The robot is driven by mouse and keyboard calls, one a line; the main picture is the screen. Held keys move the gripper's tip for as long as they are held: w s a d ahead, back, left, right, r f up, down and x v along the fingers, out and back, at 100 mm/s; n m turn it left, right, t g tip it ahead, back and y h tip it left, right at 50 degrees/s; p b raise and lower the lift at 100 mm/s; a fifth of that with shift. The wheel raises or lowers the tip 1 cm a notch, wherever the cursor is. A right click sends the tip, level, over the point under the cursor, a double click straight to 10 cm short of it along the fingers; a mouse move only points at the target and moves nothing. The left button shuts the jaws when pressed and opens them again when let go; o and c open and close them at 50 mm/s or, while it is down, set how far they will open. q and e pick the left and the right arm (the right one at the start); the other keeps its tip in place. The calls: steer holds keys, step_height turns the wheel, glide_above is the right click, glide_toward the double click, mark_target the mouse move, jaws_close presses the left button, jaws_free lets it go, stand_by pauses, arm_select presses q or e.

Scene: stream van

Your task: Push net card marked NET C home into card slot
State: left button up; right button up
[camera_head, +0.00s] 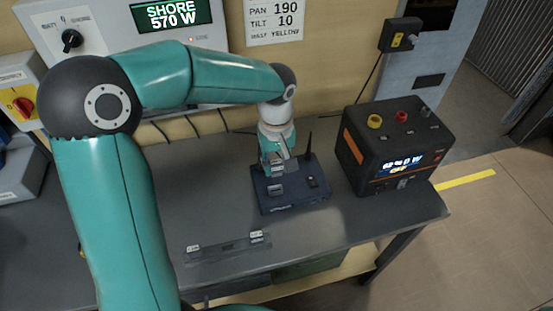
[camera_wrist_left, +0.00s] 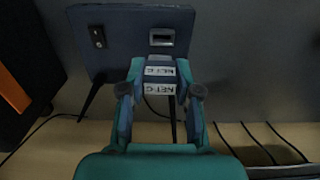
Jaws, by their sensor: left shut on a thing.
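My left gripper (camera_head: 277,166) reaches down over the far left part of the dark blue box (camera_head: 300,200) on the bench. In the left wrist view my gripper (camera_wrist_left: 160,98) is shut on the net card (camera_wrist_left: 158,80), whose white labels read NET C. The card slot (camera_wrist_left: 162,38), a light-rimmed opening on the box's face, shows uncovered beyond the card; it also shows in the head view (camera_head: 275,190). The card appears apart from the slot; its lower end is hidden. My right gripper is not in view.
A black rocker switch (camera_wrist_left: 97,37) and an antenna (camera_head: 309,145) are on the box. A black power unit (camera_head: 395,150) stands close on the right. A flat rack (camera_head: 228,247) with two small labelled pieces lies at the bench's front. Cables hang along the wall behind.

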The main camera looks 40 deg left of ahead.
mark_target(275, 175)
arm_select(q)
steer(key=shift+a+f, duration=0.15)
steer(key=shift+f, duration=0.1)
step_height(275, 175, down, 3)
steer(key=b, duration=0.3)
steer(key=shift+s+f, duration=0.1)
steer(key=shift+f, duration=0.05)
steer(key=shift+f+b, duration=0.55)
steer(key=shift+b, duration=0.1)
steer(key=shift+f+b, duration=1.2)
steer(key=shift+f, duration=0.1)
stand_by(0.8)
steer(key=o, duration=1)
steer(key=shift+c, duration=0.2)
step_height(275, 175, up, 12)
steer(key=shift+f, duration=0.1)
